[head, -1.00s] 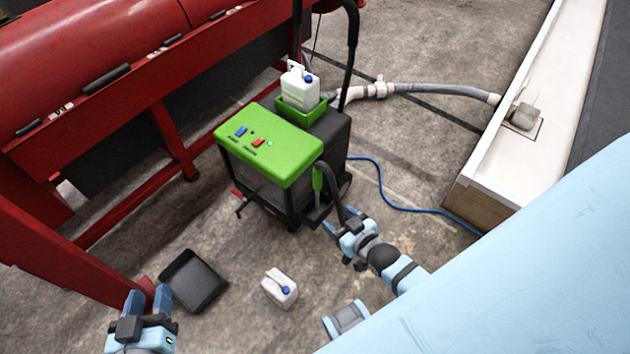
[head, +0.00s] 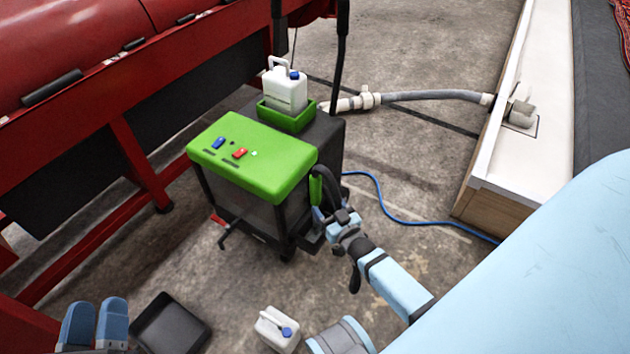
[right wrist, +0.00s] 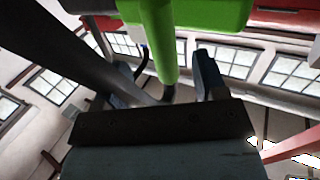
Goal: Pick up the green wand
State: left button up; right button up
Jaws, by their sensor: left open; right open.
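The green wand (head: 316,188) stands upright in a holder at the right side of the green-topped machine (head: 255,155), with a black hose curving from its top. My right gripper (head: 324,214) is open beside the wand's lower part. In the right wrist view the wand (right wrist: 160,42) runs down between the two open fingers (right wrist: 165,82); I cannot tell whether either finger touches it. My left gripper (head: 95,318) is open and empty at the lower left, far from the wand.
A white jug (head: 285,92) sits in a green tray on the machine. Another white jug (head: 272,328) and a black tray (head: 170,325) are on the floor. A blue cable (head: 380,195) and grey hose (head: 430,96) run right. A red frame (head: 140,165) stands left.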

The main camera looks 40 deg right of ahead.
aim_at(319, 197)
jog(key=w, duration=0.3)
jog(key=shift+d+b, duration=0.1)
jog(key=shift+b, duration=0.2)
jog(key=w+b, duration=0.2)
jog(key=w, duration=0.2)
jog(key=shift+w+d, duration=0.1)
jog(key=shift+w, duration=0.6)
jog(key=shift+r, duration=0.1)
jog(key=c, duration=0.9)
pick_arm(q)
jog(key=f+g, duration=0.1)
jog(key=f, duration=0.1)
jog(key=f+g, duration=0.1)
jog(key=f, duration=0.2)
jog(key=shift+w+d+m, duration=0.15)
jog(key=shift+d+m, duration=0.05)
jog(key=shift+m, duration=0.1)
pick_arm(e)
jog(key=shift+c, duration=0.5)
jog(key=shift+r, duration=0.15)
